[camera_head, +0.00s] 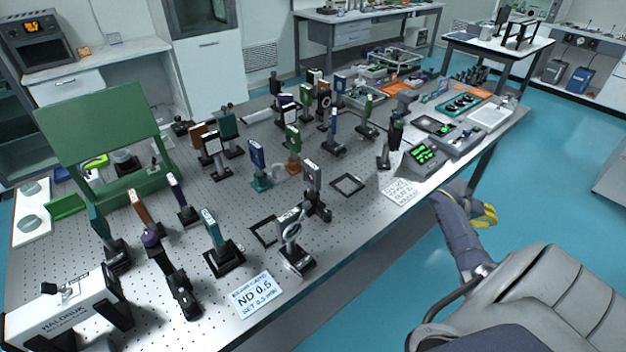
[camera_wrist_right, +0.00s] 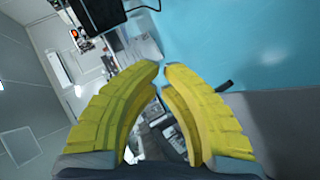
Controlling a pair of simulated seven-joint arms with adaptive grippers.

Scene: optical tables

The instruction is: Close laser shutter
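A white laser housing (camera_head: 70,318) with dark lettering stands at the near left corner of the optical table. A small dark part (camera_head: 62,288) sits on its top; I cannot tell whether this is the shutter, or whether it is open or shut. My right gripper (camera_head: 490,214) has yellow fingers and hangs off the table's right side, far from the laser. In the right wrist view its fingertips (camera_wrist_right: 162,66) almost meet, with nothing held between them. My left gripper is out of view.
Several post-mounted optics crowd the perforated table (camera_head: 200,285), including a dark mount (camera_head: 178,285) beside the laser. A green panel (camera_head: 95,135) stands at left. Blue floor (camera_head: 380,285) is open at right.

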